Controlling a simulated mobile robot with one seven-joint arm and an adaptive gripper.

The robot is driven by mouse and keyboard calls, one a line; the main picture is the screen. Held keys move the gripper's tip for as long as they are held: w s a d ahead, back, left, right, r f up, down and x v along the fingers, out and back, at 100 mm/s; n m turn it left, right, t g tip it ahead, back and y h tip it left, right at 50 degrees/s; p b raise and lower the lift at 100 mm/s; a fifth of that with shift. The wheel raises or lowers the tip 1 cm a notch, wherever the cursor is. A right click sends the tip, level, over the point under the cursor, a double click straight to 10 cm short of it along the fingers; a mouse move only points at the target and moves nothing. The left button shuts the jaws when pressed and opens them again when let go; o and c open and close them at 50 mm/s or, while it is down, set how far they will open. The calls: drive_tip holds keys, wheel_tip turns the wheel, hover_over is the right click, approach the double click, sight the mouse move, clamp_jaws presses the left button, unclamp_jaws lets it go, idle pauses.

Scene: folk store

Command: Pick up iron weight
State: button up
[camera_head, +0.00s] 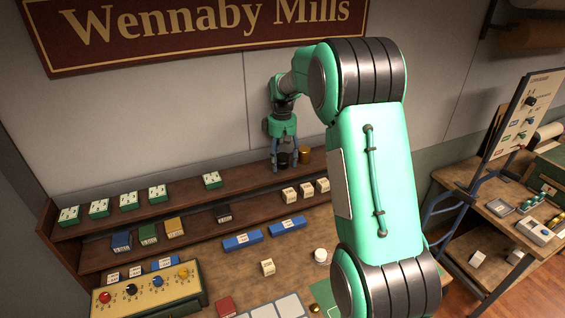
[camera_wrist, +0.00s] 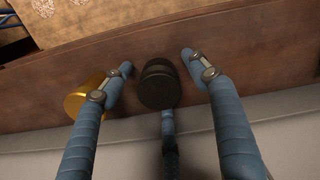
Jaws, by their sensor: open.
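The iron weight, a dark rounded cylinder, stands on the upper wooden shelf; it shows in the wrist view (camera_wrist: 158,86) and, small and partly covered by my fingers, in the head view (camera_head: 284,160). A brass-coloured weight (camera_head: 304,155) stands just right of it; in the wrist view the brass one (camera_wrist: 84,98) is at the left, partly behind a finger. My gripper (camera_head: 282,165) points down over the shelf. In the wrist view my gripper (camera_wrist: 155,72) is open, with blue fingers on both sides of the iron weight and visible gaps between.
The upper shelf (camera_head: 185,196) also holds several green-and-white boxes (camera_head: 128,201) to the left. The wall (camera_head: 200,110) is close behind. Lower down are small boxes (camera_head: 290,194), blue boxes (camera_head: 243,239) and a panel with coloured knobs (camera_head: 150,290).

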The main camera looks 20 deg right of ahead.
sight(282, 155)
drive_tip(key=shift+c, duration=0.3)
clamp_jaws()
drive_tip(key=shift+r, duration=0.1)
drive_tip(key=shift+r, duration=0.15)
drive_tip(key=shift+w+r, duration=0.1)
drive_tip(key=shift+r, duration=1.55)
drive_tip(key=s+a+r+b, duration=0.1)
drive_tip(key=s+a, duration=0.2)
drive_tip(key=s, duration=1.3)
drive_tip(key=shift+r, duration=0.2)
drive_tip(key=shift+w, duration=0.1)
